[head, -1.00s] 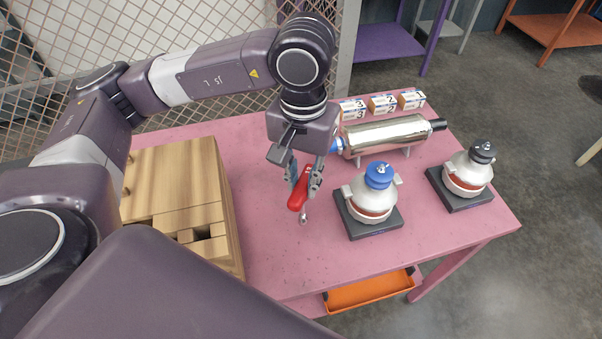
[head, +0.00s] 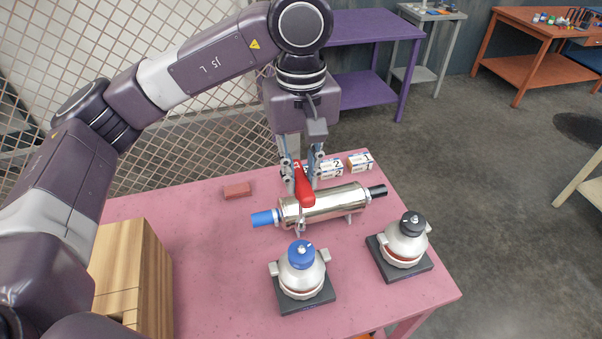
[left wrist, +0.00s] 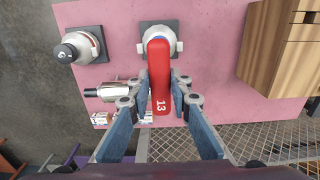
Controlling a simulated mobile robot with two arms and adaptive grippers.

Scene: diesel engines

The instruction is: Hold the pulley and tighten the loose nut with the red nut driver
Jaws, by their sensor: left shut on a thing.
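My left gripper (head: 302,172) is shut on the red nut driver (head: 305,190), high over the table, with the driver's metal socket end pointing down. In the left wrist view the driver's red handle (left wrist: 160,80), marked 13, sits between the fingers (left wrist: 158,92). The blue pulley (head: 302,254) tops a silver alternator (head: 300,278) on a dark base, in front of and below the driver; a small nut shows on top. A black pulley (head: 412,223) tops a second alternator (head: 404,246) to the right. My right gripper is not in view.
A shiny metal cylinder (head: 335,203) with blue and black ends lies behind the alternators. Numbered boxes (head: 360,162) stand at the back. A small red block (head: 237,191) lies on the pink table (head: 215,260). A wooden block (head: 150,275) stands at left.

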